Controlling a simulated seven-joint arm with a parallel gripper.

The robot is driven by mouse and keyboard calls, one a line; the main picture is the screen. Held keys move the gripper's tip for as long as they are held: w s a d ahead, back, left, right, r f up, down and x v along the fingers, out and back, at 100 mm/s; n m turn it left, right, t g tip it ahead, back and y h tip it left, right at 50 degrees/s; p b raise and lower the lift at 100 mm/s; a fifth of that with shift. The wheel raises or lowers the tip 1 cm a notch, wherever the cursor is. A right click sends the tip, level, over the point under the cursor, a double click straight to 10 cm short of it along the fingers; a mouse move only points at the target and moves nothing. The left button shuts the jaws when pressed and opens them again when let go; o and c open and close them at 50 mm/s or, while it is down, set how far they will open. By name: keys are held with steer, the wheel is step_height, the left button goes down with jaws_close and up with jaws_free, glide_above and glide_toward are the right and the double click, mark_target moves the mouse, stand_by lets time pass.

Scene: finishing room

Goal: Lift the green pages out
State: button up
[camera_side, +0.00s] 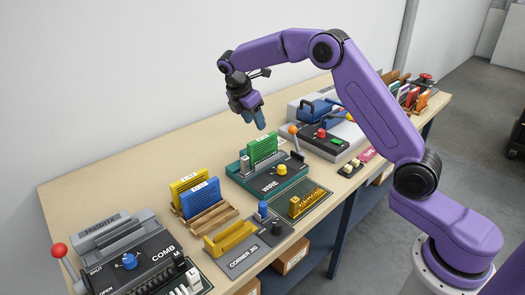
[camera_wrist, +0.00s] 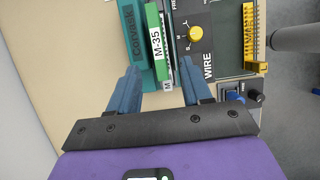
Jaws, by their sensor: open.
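The green pages (camera_side: 262,147) stand upright in the teal wire-binding machine (camera_side: 243,183), which is marked WIRE. In the wrist view the green pages (camera_wrist: 153,22) show edge-on with a white label reading M-35. My gripper (camera_side: 254,118) is open and empty, above the pages and a little to their left in the side view. In the wrist view the two blue fingers of my gripper (camera_wrist: 160,72) are apart, one on each side of the line of the pages. The fingers look clear of the pages. The lower edge of the pages in the machine is hidden.
Yellow and blue page stacks (camera_side: 188,188) stand in a wooden rack (camera_side: 208,218) to the left. A yellow knob (camera_side: 282,169) and an orange-tipped lever (camera_side: 293,130) rise by the pages. The comb machine (camera_side: 128,258) is at the front left. Bare table lies behind.

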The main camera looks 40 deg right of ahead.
mark_target(262, 138)
steer(key=x, duration=0.9)
steer(key=shift+w+d, duration=0.15)
steer(key=shift+w, duration=0.05)
steer(key=shift+d+f, duration=0.2)
steer(key=shift+f, duration=0.3)
steer(key=shift+f, duration=0.25)
jaws_close()
